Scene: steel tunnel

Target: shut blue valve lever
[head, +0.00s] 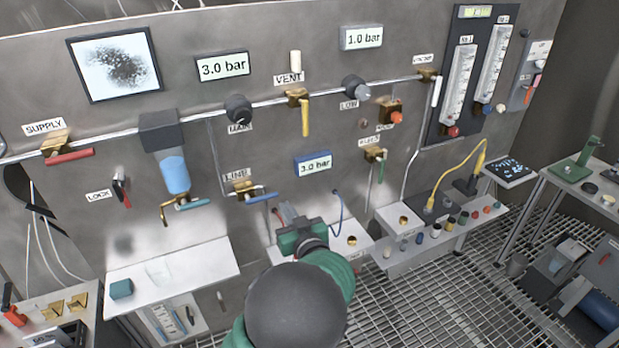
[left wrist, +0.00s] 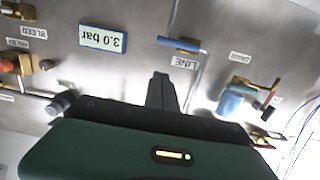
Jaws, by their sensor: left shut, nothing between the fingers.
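The blue valve lever (head: 262,197) sits on a brass valve (head: 243,187) by the LINE label on the panel. It points right and slightly down, nearly horizontal. In the left wrist view, which is turned over, the blue lever (left wrist: 182,45) lies level above the LINE label. My left gripper (head: 284,211) is shut and empty, just below and right of the lever's end; the fingers look apart from it. In the left wrist view its fingers (left wrist: 160,82) show below and left of the lever. My right gripper is not in view.
A teal-blue lever (head: 193,204) hangs under the filter bowl (head: 173,170). A 3.0 bar display (head: 313,163) sits right of LINE. A yellow VENT lever (head: 305,118) and a red SUPPLY lever (head: 70,156) are higher up. White shelves (head: 190,268) stand out below.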

